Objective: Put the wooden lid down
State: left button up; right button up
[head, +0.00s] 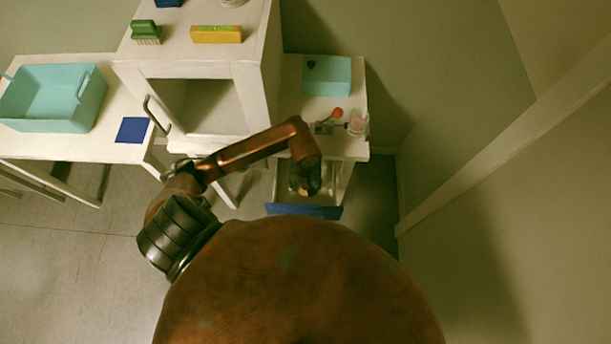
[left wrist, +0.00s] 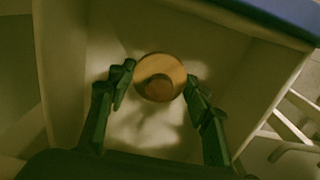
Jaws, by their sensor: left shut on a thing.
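The wooden lid, a round light-brown disc with a darker round knob, shows in the left wrist view (left wrist: 161,68). My left gripper (left wrist: 160,78) is shut on it, with one dark finger on each side. In the head view my left gripper (head: 304,188) points down inside the open drawer (head: 306,210) of the small white cabinet. Only a small pale bit of the lid shows there. I cannot tell whether the lid touches the drawer's bottom. My right gripper is not in view.
The drawer's walls surround my left gripper closely. On the cabinet top stand a teal box (head: 327,76), a small red-topped item (head: 337,113) and a pinkish jar (head: 357,125). A white cupboard (head: 250,100) is to the left, and a teal basin (head: 52,97) sits on the table.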

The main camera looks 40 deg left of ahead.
aim_at(306, 185)
pick_arm(q)
jog(key=shift+f, duration=0.2)
jog(key=o, duration=0.9)
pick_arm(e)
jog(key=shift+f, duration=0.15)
pick_arm(q)
jog(key=shift+o, duration=0.2)
jog(key=shift+r, duration=0.1)
jog(key=shift+r, duration=0.3)
notch_tip(306, 185, up, 12)
jog(key=p, duration=0.6)
jog(key=shift+f, duration=0.2)
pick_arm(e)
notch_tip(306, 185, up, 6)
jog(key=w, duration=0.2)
